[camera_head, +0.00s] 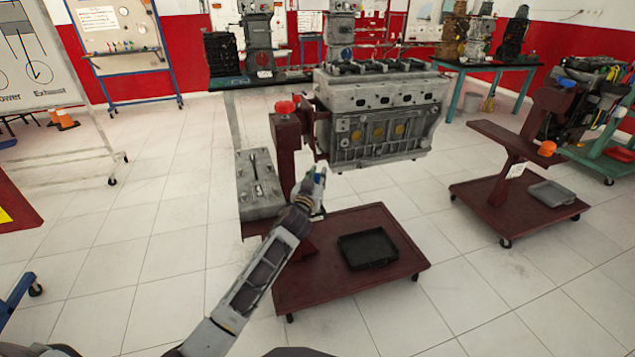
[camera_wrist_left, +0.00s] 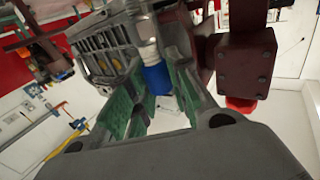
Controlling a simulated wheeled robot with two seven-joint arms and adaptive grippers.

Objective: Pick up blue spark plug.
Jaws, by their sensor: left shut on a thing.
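The blue spark plug (camera_wrist_left: 155,76) shows in the left wrist view as a blue body with a pale, whitish part above it. My left gripper (camera_wrist_left: 157,88) is shut on it, with one green-lined finger on each side. In the head view my left gripper (camera_head: 317,182) is beside the dark red post of the engine stand, below the engine block (camera_head: 385,115). Only a small bit of blue shows at its fingers there. The far end of the plug is unclear, and I cannot tell whether it touches anything. My right gripper is not in view.
The engine stand's red base (camera_head: 345,292) carries a black tray (camera_head: 367,248). A red knob (camera_head: 285,107) tops its post. A grey metal bench part (camera_head: 259,185) stands left of the post. Another red stand (camera_head: 515,205) is at right. Tiled floor is free at left.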

